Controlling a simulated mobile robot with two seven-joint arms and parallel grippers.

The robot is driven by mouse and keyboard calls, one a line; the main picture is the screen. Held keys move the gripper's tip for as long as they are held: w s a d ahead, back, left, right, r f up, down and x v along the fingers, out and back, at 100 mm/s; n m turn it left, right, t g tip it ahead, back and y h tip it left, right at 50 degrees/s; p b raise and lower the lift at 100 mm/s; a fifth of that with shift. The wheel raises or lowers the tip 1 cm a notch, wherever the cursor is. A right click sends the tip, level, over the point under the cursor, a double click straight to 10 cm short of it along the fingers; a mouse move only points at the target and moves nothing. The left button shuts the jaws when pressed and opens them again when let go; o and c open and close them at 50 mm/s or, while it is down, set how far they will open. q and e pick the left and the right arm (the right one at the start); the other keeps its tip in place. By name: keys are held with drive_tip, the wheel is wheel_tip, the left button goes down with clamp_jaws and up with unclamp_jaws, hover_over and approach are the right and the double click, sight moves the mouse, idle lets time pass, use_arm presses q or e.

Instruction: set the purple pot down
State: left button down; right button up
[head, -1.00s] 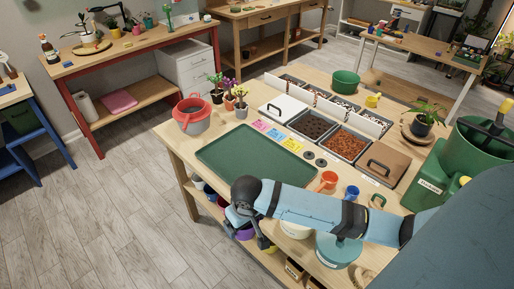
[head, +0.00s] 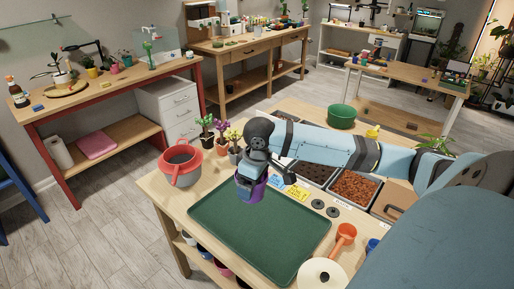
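The purple pot (head: 251,192) is at the back edge of the green tray (head: 255,236), near its middle. My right gripper (head: 253,178), on the arm from the right, is over the pot and shut on it. The wrist and fingers hide the pot's upper part. I cannot tell whether the pot's base touches the tray or hangs just above it. The rest of the tray is bare. My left gripper is not in view.
A red-and-grey bucket (head: 180,165) stands left of the tray. Small potted plants (head: 222,140) stand behind it, close to my gripper. An orange scoop (head: 343,236) lies to the right, and a bin of reddish-brown bits (head: 353,187) stands behind.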

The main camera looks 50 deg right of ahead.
wheel_tip(320, 180, down, 20)
drive_tip(key=shift+w+d+r, duration=0.1)
idle(0.4)
drive_tip(key=o, duration=0.6)
wheel_tip(320, 180, up, 12)
drive_tip(key=s, duration=0.1)
drive_tip(key=shift+s+d, duration=0.15)
drive_tip(key=shift+s, duration=0.05)
idle(0.4)
